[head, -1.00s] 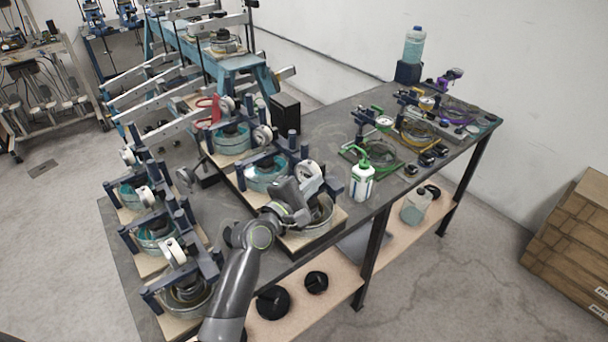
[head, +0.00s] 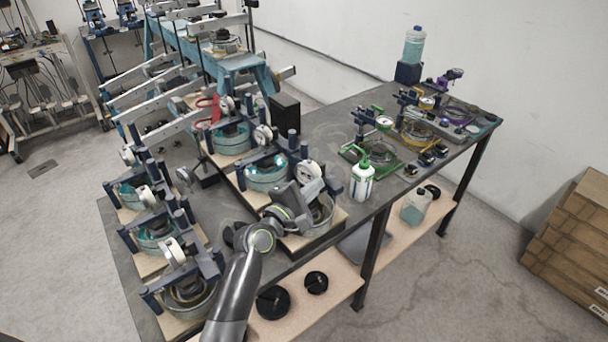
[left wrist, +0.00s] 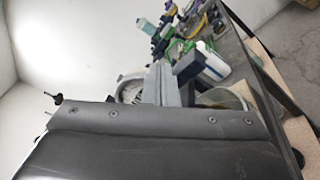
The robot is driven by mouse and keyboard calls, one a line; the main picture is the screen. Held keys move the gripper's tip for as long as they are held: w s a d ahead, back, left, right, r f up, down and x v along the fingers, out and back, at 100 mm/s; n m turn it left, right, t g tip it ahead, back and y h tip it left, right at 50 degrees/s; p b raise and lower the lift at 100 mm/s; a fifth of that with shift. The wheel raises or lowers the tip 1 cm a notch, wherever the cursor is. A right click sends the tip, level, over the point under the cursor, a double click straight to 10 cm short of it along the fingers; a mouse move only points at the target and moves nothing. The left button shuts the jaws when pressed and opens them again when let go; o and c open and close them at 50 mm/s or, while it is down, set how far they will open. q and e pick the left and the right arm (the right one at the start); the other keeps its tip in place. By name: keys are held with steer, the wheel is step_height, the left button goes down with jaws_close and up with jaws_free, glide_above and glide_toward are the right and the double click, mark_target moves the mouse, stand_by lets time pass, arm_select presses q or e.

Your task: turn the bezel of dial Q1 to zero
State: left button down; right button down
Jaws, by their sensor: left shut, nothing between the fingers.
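A round white dial (head: 307,172) sits on a dark blue frame over a metal ring at the near right end of the block of lever frames. No Q1 label can be read. In the left wrist view a dial (left wrist: 131,92) shows just left of the fingers, partly hidden by them and the gripper body. My left gripper (head: 312,188) is shut and empty, close to the dial's near side in the head view. The fingers (left wrist: 158,82) lie together in the wrist view. Whether they touch the dial cannot be told. My right gripper is out of view.
A white bottle with a green top (head: 362,181) stands close right of the gripper. More lever frames with dials (head: 173,252) crowd the left. Hoses and green-framed parts (head: 381,160) lie farther right. The table's front edge is near the arm.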

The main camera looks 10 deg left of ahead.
arm_select(q)
steer(key=shift+s+d, duration=0.1)
steer(key=shift+d, duration=0.05)
steer(key=p+v, duration=0.1)
steer(key=v, duration=0.5)
steer(key=shift+d, duration=0.15)
steer(key=shift+w+d+f+m+b, duration=0.35)
steer(key=shift+w+m+b, duration=0.8)
steer(key=shift+m, duration=0.85)
steer(key=shift+w+d+f+m+b, duration=0.25)
steer(key=shift+w+f+m+b, duration=0.4)
steer(key=shift+m+b, duration=1.1)
steer(key=shift+w+d+f+m+b, duration=0.25)
steer(key=shift+w+m+b, duration=0.85)
steer(key=shift+m, duration=1.15)
steer(key=shift+w+a+r, duration=0.15)
steer(key=shift+r, duration=0.1)
